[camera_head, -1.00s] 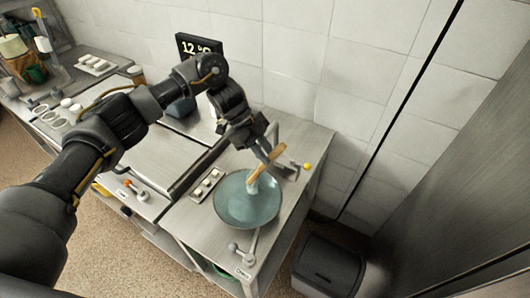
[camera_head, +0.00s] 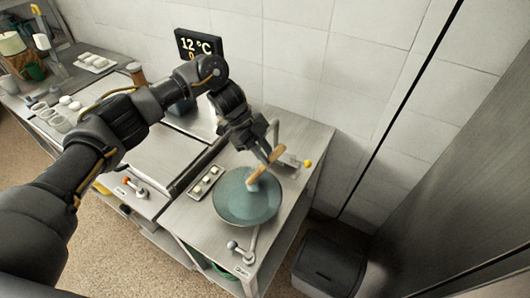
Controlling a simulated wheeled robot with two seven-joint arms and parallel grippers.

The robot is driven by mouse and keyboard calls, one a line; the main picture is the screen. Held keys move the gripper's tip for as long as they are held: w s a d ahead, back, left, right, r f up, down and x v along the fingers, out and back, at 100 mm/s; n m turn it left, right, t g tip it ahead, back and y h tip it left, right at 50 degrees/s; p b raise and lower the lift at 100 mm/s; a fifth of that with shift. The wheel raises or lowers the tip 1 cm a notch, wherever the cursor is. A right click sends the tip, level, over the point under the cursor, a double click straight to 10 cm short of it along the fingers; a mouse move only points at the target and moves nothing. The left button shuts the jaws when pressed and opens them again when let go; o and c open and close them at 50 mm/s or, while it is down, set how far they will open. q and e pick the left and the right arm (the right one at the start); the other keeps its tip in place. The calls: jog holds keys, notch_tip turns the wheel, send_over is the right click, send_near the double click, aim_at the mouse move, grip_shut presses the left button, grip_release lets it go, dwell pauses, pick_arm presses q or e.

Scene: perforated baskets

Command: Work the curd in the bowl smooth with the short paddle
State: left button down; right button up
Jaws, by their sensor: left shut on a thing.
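The teal bowl (camera_head: 247,207) stands on the steel counter at the right. The short wooden paddle (camera_head: 261,169) is tilted over the back of the bowl, its lower end inside the rim. My left gripper (camera_head: 273,158) is shut on the paddle above the back edge of the bowl. Pale matter, which looks like curd (camera_head: 252,186), shows at the paddle's lower end; its texture is too small to tell. My right gripper is not in view.
A small tray with white pieces (camera_head: 206,181) lies left of the bowl. A lever handle (camera_head: 240,250) is at the counter's front, and a yellow knob (camera_head: 308,163) is at the back right. A dark bin (camera_head: 330,266) stands on the floor at right.

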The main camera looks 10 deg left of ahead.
pick_arm(q)
jog(key=shift+r, duration=0.1)
jog(key=shift+s+p, duration=0.55)
jog(key=shift+p, duration=0.15)
jog(key=shift+w, duration=0.1)
jog(key=shift+w+d+f+b, duration=0.25)
jog(key=shift+w+b, duration=0.1)
jog(key=shift+b, duration=0.45)
jog(key=shift+w+d, duration=0.15)
jog(key=shift+w, duration=0.1)
jog(key=shift+r, duration=0.1)
